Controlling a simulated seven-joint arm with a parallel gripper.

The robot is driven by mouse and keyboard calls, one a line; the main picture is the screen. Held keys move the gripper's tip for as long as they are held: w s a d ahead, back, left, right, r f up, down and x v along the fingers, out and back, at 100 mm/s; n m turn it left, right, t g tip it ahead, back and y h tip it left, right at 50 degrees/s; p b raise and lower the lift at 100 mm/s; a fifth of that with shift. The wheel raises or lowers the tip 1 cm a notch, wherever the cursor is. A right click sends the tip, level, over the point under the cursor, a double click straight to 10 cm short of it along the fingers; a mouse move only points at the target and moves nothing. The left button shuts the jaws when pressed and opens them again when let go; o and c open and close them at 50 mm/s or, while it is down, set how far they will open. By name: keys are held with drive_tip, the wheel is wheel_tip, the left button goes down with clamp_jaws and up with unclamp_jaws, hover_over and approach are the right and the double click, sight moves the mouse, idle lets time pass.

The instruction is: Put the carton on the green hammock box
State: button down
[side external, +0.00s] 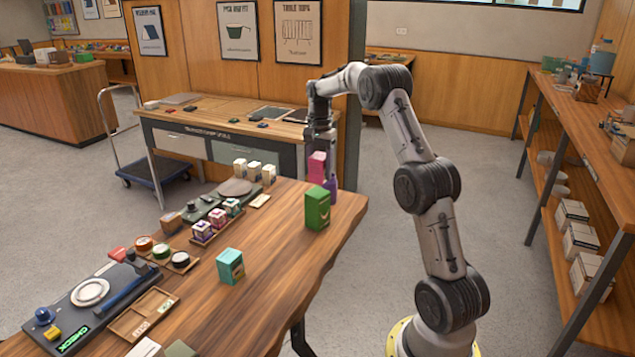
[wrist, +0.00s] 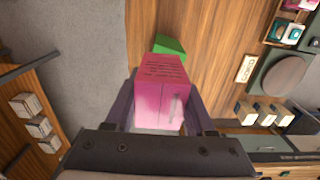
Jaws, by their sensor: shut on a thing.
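The pink carton (side external: 317,166) is between the fingers of my gripper (side external: 321,172), which is shut on it. In the wrist view the carton (wrist: 160,88) fills the space between both fingers, with lines of print on one face. The green hammock box (side external: 317,208) stands upright near the table's right edge. In the side view the carton shows just over the box's top; I cannot tell whether they touch. In the wrist view only part of the green box (wrist: 170,44) shows, beyond the carton, which hides the rest.
A teal box (side external: 230,265) stands on the wooden table (side external: 285,255). Small cartons in a tray (side external: 204,236), a round grey plate (side external: 235,187) and several pale boxes (side external: 254,171) are to the left. The table is bare around the green box's front.

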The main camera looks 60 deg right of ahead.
sight(318, 192)
drive_tip(key=shift+w+d+f, duration=0.45)
drive_tip(key=shift+f, duration=0.25)
drive_tip(key=shift+w+f, duration=0.1)
drive_tip(key=shift+f, duration=1.5)
drive_tip(key=shift+f, duration=0.2)
drive_tip(key=shift+c, duration=1.2)
unclamp_jaws()
drive_tip(key=shift+r, duration=0.15)
